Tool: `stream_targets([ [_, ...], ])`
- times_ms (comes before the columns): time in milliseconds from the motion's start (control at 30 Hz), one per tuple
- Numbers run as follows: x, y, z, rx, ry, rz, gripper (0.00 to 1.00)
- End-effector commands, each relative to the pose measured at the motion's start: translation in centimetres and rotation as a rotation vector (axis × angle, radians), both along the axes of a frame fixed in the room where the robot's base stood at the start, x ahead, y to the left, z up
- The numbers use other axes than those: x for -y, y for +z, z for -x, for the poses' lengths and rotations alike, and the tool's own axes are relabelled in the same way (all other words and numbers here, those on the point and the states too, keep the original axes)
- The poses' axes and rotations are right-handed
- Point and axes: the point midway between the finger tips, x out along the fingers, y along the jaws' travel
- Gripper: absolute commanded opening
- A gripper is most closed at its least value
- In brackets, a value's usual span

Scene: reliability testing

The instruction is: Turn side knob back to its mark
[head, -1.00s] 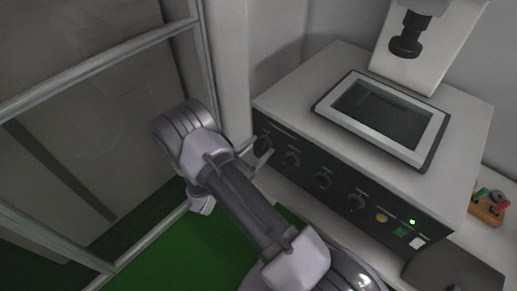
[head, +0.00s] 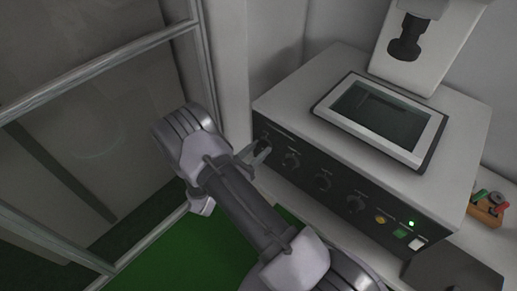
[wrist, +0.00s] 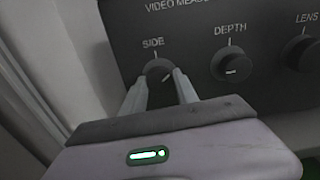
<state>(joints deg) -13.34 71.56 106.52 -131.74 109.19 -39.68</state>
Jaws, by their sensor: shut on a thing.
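The side knob (wrist: 158,69) is a round black knob under the label SIDE at the left end of the dark front panel. A white line on its face slants toward the lower right, away from the white tick mark (wrist: 157,55) above it. My gripper (wrist: 160,90) is shut on the side knob, one finger on each side. The fingers hide the knob's lower edges. In the head view my gripper (head: 257,153) is at the panel's left end, and the side knob (head: 264,138) is partly covered.
The depth knob (wrist: 232,66) is just right of my right finger, and the lens knob (wrist: 302,53) is farther right. The machine's box (head: 300,95) carries a screen (head: 383,113). A glazed frame (head: 100,70) stands left of my arm. A small tool rack (head: 486,210) stands right.

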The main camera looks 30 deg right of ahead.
Motion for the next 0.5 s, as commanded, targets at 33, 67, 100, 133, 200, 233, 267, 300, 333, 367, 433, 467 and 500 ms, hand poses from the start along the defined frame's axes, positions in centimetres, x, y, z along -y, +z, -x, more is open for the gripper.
stream_targets([
  [33, 0.0, 0.08, 0.02, -0.036, 0.0, 0.013, 0.0],
  [67, 0.0, 0.07, 0.02, -0.061, 0.0, 0.022, 0.0],
  [100, 0.0, 0.08, 0.03, -0.096, 0.0, 0.035, 0.0],
  [133, 0.0, 0.08, 0.03, -0.123, 0.0, 0.044, 0.0],
  [200, -0.01, 0.08, 0.03, -0.186, 0.0, 0.066, 0.0],
  [233, -0.01, 0.09, 0.03, -0.213, 0.0, 0.076, 0.0],
  [267, -0.01, 0.09, 0.03, -0.24, 0.0, 0.086, 0.0],
  [300, -0.01, 0.09, 0.03, -0.276, 0.0, 0.099, 0.0],
  [333, -0.01, 0.08, 0.02, -0.303, 0.0, 0.109, 0.0],
  [367, -0.01, 0.08, 0.02, -0.329, 0.0, 0.118, 0.0],
  [433, -0.01, 0.06, 0.02, -0.392, 0.0, 0.141, 0.0],
  [467, -0.01, 0.06, 0.02, -0.418, 0.0, 0.152, 0.0],
  [500, -0.01, 0.05, 0.02, -0.452, 0.0, 0.164, 0.0],
])
